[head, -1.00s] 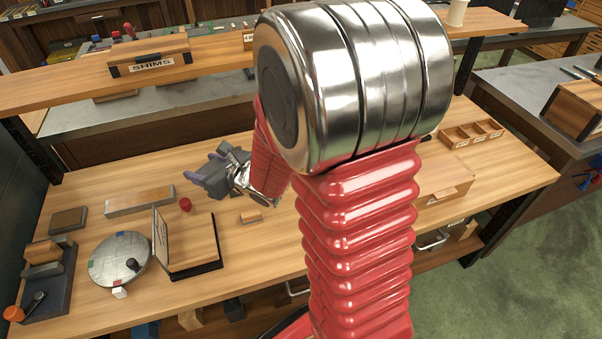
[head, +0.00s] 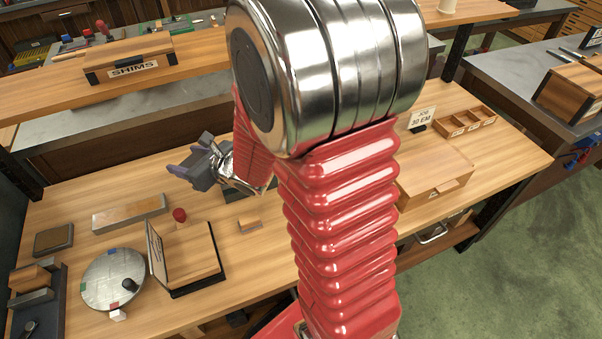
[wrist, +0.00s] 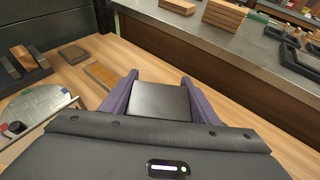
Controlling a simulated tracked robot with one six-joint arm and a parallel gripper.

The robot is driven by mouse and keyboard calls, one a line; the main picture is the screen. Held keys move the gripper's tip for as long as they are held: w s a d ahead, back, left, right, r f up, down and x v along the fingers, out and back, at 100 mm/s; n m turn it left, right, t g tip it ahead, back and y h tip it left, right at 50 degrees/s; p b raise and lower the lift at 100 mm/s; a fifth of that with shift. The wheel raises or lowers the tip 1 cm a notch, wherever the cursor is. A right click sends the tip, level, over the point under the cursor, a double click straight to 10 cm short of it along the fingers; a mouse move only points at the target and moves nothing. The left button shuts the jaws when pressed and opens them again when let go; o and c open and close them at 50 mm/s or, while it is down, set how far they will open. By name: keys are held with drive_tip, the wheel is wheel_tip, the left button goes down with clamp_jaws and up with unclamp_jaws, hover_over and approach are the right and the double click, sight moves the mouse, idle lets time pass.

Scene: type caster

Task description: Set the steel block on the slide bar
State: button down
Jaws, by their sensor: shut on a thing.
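My gripper (wrist: 157,88) is shut on a flat dark grey block (wrist: 160,103), which I take for the steel block. The block lies between the two purple fingers in the wrist view. A long low bar with a grey top (head: 130,214) lies on the bench left of the gripper. It also shows in the wrist view (wrist: 101,75). I cannot tell whether it is the slide bar.
A small wooden block (head: 250,225) lies near the arm. A shelf with a SHIMS box (head: 130,58) spans the back.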

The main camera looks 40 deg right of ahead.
drive_tip(key=shift+w+a+r, duration=0.15)
idle(0.3)
drive_tip(key=shift+d, duration=0.4)
drive_tip(key=s+d+m+h, duration=0.2)
drive_tip(key=s+d, duration=0.2)
drive_tip(key=d, duration=0.8)
drive_tip(key=s+d+m+h, duration=0.2)
drive_tip(key=s+d+h, duration=0.1)
drive_tip(key=d, duration=0.9)
drive_tip(key=s+d+m+h, duration=0.2)
drive_tip(key=s+d, duration=0.2)
drive_tip(key=d, duration=0.8)
drive_tip(key=shift+s+d+r+m+h, duration=0.25)
drive_tip(key=shift+s+d+m+h, duration=0.05)
drive_tip(key=shift+s+d, duration=0.05)
drive_tip(key=shift+f, duration=7.15)
drive_tip(key=shift+f, duration=0.15)
drive_tip(key=shift+f, duration=1.75)
